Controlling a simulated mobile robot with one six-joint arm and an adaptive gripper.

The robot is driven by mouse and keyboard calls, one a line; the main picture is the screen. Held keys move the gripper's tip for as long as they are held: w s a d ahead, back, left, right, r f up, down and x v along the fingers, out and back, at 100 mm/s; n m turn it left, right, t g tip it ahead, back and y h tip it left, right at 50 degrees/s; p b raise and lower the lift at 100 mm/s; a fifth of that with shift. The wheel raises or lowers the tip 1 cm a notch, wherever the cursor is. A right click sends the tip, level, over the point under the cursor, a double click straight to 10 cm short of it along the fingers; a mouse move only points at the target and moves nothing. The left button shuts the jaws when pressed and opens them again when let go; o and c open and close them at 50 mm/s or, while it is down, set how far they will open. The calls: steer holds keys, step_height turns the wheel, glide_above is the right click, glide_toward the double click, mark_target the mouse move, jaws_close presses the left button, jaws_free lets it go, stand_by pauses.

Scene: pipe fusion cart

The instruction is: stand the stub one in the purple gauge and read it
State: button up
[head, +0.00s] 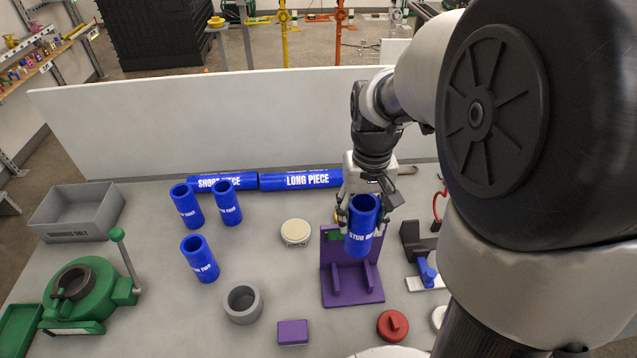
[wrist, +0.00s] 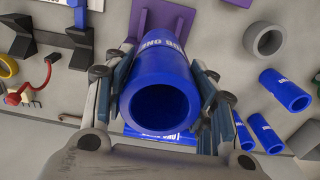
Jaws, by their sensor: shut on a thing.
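Stub one is a blue open tube (head: 361,228) with white lettering, partly readable as "STUB O". My gripper (head: 364,205) is shut on it, one finger on each side, and holds it upright in front of the purple gauge. In the wrist view the tube (wrist: 160,85) fills the space between my fingers (wrist: 163,100), its open end facing the camera. The purple gauge (head: 352,290) stands on the table with a base and ribs; the tube hides part of its upright. It also shows in the wrist view (wrist: 177,15) beyond the tube. I cannot tell whether tube and gauge touch.
Several blue stubs (head: 199,258) stand at left. Blue long (head: 300,180) and short (head: 222,181) pieces lie along the back wall. A grey ring (head: 243,304), purple block (head: 293,332) and red cap (head: 392,325) sit in front. A black bracket (head: 416,243) stands close right of the gauge.

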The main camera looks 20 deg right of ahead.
step_height(320, 180, down, 17)
steer(key=b, duration=0.4)
steer(key=shift+f, duration=0.15)
steer(key=o, duration=1.2)
